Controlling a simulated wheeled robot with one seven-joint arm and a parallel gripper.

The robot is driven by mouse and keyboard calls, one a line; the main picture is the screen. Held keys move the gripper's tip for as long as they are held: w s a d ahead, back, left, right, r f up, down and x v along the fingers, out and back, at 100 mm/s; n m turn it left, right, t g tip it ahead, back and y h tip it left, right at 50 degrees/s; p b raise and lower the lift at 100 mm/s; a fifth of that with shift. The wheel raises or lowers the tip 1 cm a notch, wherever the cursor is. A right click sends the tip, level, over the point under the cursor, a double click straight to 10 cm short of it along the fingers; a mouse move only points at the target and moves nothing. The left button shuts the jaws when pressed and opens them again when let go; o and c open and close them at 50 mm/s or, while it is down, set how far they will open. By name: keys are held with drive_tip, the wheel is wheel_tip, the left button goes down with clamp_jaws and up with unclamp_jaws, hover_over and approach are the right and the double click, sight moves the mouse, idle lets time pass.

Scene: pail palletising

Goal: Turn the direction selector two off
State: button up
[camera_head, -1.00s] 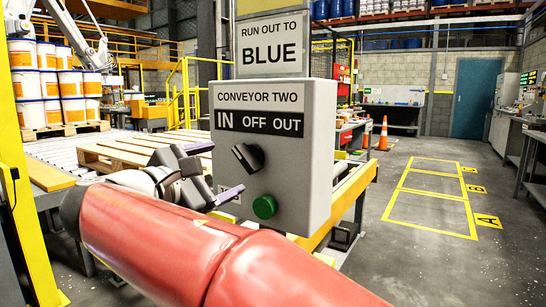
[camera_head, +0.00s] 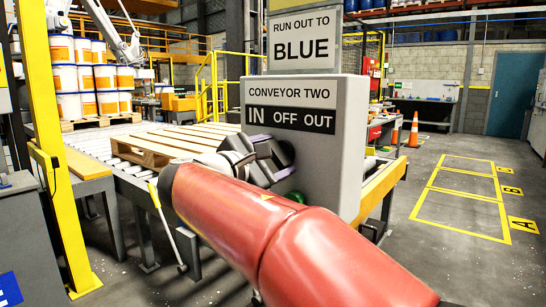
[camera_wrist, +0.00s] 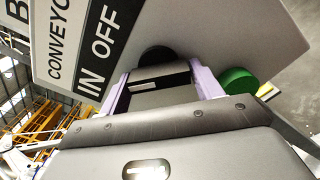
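The grey control box (camera_head: 345,130) is labelled CONVEYOR TWO, with IN, OFF and OUT printed in a row (camera_head: 291,119). In the wrist view the black selector knob (camera_wrist: 158,54) shows just beyond my gripper (camera_wrist: 160,78), roughly between its purple-padded fingers. The fingers are apart, and I see no clear contact with the knob. In the head view my gripper (camera_head: 272,155) is at the box's front face and hides the knob, so its present setting cannot be read. A green button (camera_wrist: 238,81) lies beside the right finger in the wrist view.
A sign reading RUN OUT TO BLUE (camera_head: 304,42) stands above the box. A wooden pallet (camera_head: 150,150) lies on the roller conveyor behind my arm. A yellow post (camera_head: 60,170) stands at left. The floor around the yellow markings (camera_head: 465,200) is clear.

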drive_tip(key=c, duration=0.6)
drive_tip(key=shift+f+b, duration=0.1)
drive_tip(key=shift+b, duration=0.2)
drive_tip(key=m+b, duration=0.3)
drive_tip(key=shift+m, duration=0.4)
drive_tip(key=shift+m+b, duration=1.75)
drive_tip(key=shift+m, duration=0.75)
drive_tip(key=shift+r, duration=0.2)
drive_tip(key=o, duration=1)
